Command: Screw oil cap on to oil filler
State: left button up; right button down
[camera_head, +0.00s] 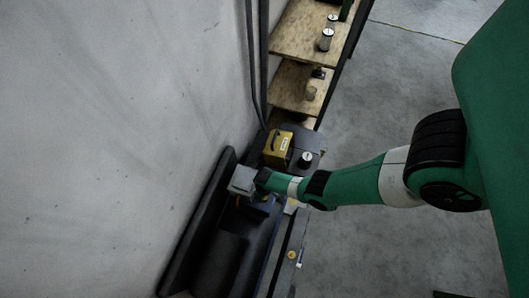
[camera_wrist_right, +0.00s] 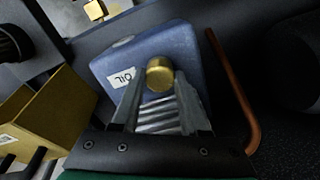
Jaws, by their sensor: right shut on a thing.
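In the right wrist view, a round gold-coloured cap (camera_wrist_right: 160,72) sits between the fingertips of my right gripper (camera_wrist_right: 157,84), which is shut on it. The cap is over the top of a blue tank (camera_wrist_right: 150,46) with a white label reading OIL (camera_wrist_right: 122,77). The filler opening is hidden under the cap and fingers, so I cannot tell how far the cap is seated. In the head view my right gripper (camera_head: 256,184) reaches in from the right to the dark machine (camera_head: 226,250) by the wall; the cap cannot be made out there. My left gripper is not in view.
A copper-coloured pipe (camera_wrist_right: 232,90) runs right of the tank. A yellow box (camera_head: 277,148) stands close beside the gripper, also at the left in the wrist view (camera_wrist_right: 42,112). Wooden shelves (camera_head: 300,38) with small jars stand behind. Open concrete floor (camera_head: 385,110) lies to the right.

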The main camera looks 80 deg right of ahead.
jog(key=m, duration=1.4)
jog(key=shift+m, duration=0.3)
jog(key=m, duration=0.5)
jog(key=shift+c, duration=1.8)
grip_release()
jog(key=shift+c, duration=0.2)
jog(key=shift+c, duration=0.6)
jog(key=shift+n, duration=0.3)
